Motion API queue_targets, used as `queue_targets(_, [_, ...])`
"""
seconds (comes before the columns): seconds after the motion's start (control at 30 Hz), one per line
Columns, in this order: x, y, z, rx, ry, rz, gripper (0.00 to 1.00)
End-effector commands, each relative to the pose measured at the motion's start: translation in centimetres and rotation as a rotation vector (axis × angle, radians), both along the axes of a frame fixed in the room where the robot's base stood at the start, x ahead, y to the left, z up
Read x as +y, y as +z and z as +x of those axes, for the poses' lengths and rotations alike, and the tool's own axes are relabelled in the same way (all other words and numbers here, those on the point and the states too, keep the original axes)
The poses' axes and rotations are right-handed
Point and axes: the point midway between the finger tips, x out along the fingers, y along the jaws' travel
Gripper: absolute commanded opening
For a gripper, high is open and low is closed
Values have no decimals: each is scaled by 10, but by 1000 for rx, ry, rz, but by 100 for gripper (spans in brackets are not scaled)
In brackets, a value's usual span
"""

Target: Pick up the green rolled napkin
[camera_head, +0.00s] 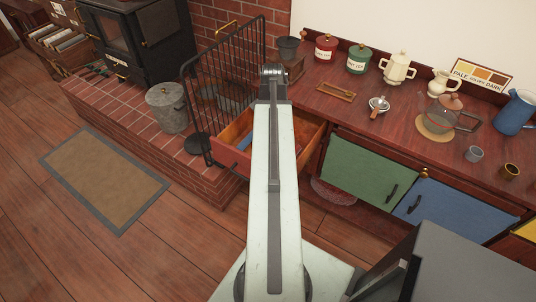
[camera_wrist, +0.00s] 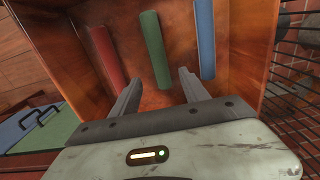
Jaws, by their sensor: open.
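In the wrist view, the green rolled napkin (camera_wrist: 154,48) lies in an open wooden drawer, between a red roll (camera_wrist: 103,55) on its left and a blue roll (camera_wrist: 205,38) on its right. My gripper (camera_wrist: 159,82) is open and empty. Its two fingers reach toward the near end of the green napkin, one to each side in the picture; the height gap is hard to judge. In the head view, my arm covers much of the drawer (camera_head: 310,131), and the green napkin is hidden there. A blue piece (camera_head: 245,143) shows in the drawer.
The drawer walls stand close around the rolls. A black wire fire screen (camera_head: 228,85) is beside the drawer, left in the head view. A green cabinet door (camera_head: 360,170) and a blue one (camera_head: 440,207) are to the right. The counter above holds jars and pots.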

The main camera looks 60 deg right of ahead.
Motion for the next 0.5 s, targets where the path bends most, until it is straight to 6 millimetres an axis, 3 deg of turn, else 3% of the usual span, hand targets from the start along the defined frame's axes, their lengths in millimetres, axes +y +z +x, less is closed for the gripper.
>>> queue_targets(0.23, [1, -26, 1, 0, 4, 0, 53])
queue_targets(0.4, [1, -27, 1, 0, 5, 0, 53])
queue_targets(0.5, [1, -39, 1, 0, 5, 0, 53])
